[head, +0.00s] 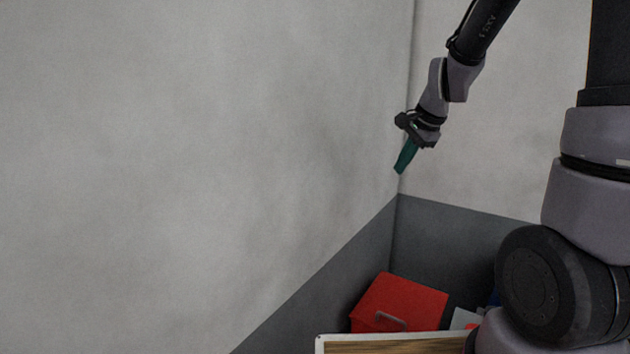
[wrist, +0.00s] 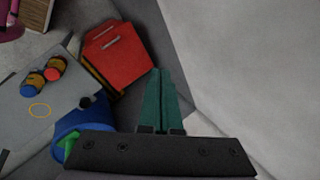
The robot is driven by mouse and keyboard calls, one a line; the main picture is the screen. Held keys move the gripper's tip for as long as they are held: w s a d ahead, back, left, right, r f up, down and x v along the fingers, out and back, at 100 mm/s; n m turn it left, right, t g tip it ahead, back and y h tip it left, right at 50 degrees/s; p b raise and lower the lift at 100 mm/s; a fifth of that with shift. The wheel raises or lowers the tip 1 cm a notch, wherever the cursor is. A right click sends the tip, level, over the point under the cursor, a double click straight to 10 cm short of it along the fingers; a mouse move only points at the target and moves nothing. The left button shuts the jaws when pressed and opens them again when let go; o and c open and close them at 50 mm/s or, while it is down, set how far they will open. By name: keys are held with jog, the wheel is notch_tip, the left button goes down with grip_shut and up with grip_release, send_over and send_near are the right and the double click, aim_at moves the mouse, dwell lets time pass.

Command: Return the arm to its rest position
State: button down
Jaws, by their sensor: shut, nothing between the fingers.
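My gripper (head: 404,160) hangs from my arm near the wall corner in the head view, pointing down and a little left. Its two green fingers are together, and nothing shows between them. In the wrist view my gripper (wrist: 160,76) also shows with its fingers side by side. It is in the air, apart from the things below. No copper coils can be made out in either view.
A red box (head: 402,303) with a handle stands low in the corner; it also shows in the wrist view (wrist: 117,56). A pale surface (wrist: 30,100) bears small round items. A blue bucket (wrist: 85,118) is beside it. Walls (head: 200,150) stand close behind and beside my gripper.

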jog(key=s+d+r+n+t, duration=0.1)
jog(key=s+r+n, duration=0.3)
jog(key=s+r, duration=0.3)
jog(key=s+d+r+n+t, duration=0.1)
jog(key=s+d+r+n, duration=0.1)
jog(key=s+r+n, duration=0.2)
jog(key=s+r, duration=0.3)
jog(key=s, duration=0.5)
jog(key=shift+s+d+r+n+t+h, duration=0.15)
jog(key=shift+s+n+t+h, duration=0.15)
jog(key=shift+s+n, duration=0.1)
